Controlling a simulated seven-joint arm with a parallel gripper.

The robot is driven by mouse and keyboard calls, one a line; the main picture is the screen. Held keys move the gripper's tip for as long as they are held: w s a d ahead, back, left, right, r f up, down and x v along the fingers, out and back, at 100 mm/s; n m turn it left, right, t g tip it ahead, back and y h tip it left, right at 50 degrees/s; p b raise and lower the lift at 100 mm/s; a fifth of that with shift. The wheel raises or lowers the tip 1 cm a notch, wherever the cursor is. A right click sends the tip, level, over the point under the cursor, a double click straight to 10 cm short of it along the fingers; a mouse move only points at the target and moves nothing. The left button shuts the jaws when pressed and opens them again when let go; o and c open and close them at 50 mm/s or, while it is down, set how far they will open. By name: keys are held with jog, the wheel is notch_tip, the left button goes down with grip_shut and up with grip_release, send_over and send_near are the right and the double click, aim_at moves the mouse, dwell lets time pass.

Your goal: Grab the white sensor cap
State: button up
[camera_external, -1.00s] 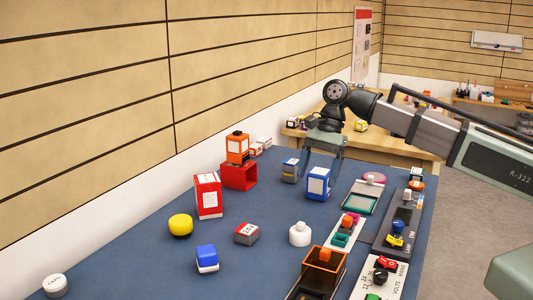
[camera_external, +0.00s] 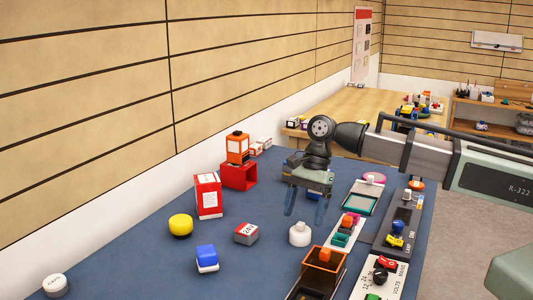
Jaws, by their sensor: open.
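A white, rounded cap-like piece with a small knob on top (camera_external: 300,235) stands upright on the blue table, right of the middle. It best matches the white sensor cap. My gripper (camera_external: 306,210) is open and empty, its two fingers pointing down. In the picture the fingertips show just above the white piece. They appear apart from it, and the exact height and depth gap cannot be told. A second white round piece (camera_external: 55,286) with dark lettering lies at the near left corner.
A small grey-and-red box (camera_external: 246,233) stands left of the white piece. An orange-rimmed bin (camera_external: 310,262) and panels with switches (camera_external: 380,276) are to the right. Red boxes (camera_external: 208,196), a yellow piece (camera_external: 180,225) and a blue-and-white block (camera_external: 207,258) stand further left.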

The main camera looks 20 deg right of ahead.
aim_at(301, 223)
jog(key=shift+x, duration=2.65)
jog(key=shift+a, duration=0.1)
jog(key=shift+c, duration=0.2)
jog(key=c, duration=0.9)
